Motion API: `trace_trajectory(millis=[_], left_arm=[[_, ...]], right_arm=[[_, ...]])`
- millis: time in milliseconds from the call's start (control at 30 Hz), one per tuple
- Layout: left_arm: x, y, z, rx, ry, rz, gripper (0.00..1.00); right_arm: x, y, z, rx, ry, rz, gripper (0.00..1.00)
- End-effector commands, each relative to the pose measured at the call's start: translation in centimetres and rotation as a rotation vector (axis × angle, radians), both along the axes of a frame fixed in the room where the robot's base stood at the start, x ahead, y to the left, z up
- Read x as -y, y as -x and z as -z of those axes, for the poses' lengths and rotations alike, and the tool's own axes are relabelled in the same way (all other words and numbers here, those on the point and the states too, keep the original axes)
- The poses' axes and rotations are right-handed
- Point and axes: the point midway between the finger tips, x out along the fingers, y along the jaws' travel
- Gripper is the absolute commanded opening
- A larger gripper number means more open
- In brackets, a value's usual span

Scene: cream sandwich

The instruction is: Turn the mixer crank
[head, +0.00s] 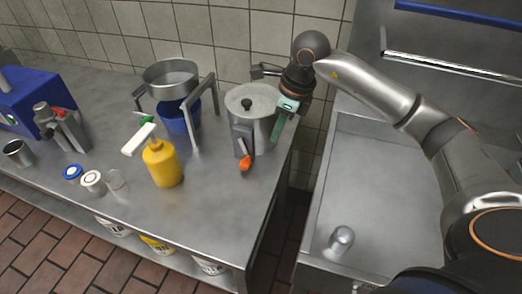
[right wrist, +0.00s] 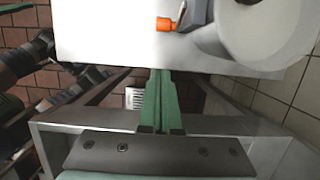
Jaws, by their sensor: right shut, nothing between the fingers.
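The mixer is a grey metal drum (head: 262,128) with a flat lid and a black knob, near the table's right end. Its crank has an orange handle (head: 246,162) hanging low on the front side. The orange handle also shows near the top of the right wrist view (right wrist: 165,24), beyond my fingertips. My right gripper (head: 276,138) is at the right side of the drum, its green fingers pointing down. In the right wrist view its fingers (right wrist: 160,74) are together with nothing between them, apart from the crank. My left gripper is not in view.
A yellow bottle (head: 162,164), a metal pan on a stand (head: 171,76) and a blue container (head: 178,118) stand left of the mixer. Small jars and a blue machine (head: 28,98) are farther left. The table front before the crank is clear. A sink (head: 370,185) lies right.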

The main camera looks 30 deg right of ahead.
Motion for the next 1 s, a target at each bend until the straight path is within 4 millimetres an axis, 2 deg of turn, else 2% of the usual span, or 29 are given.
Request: trace_trajectory(millis=[167,533,733,1000], left_arm=[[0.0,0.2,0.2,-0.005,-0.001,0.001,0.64],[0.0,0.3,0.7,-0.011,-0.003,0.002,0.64],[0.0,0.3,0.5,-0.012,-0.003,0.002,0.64],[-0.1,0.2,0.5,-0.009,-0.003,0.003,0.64]], right_arm=[[-0.4,-0.3,2.3,-0.005,-0.001,-0.002,0.00],[-1.7,-1.8,9.9,-0.003,-0.002,0.001,0.00],[-3.3,-3.7,11.0,0.001,-0.004,0.000,0.00],[-3.9,-4.4,11.5,0.002,-0.001,0.002,0.00]])
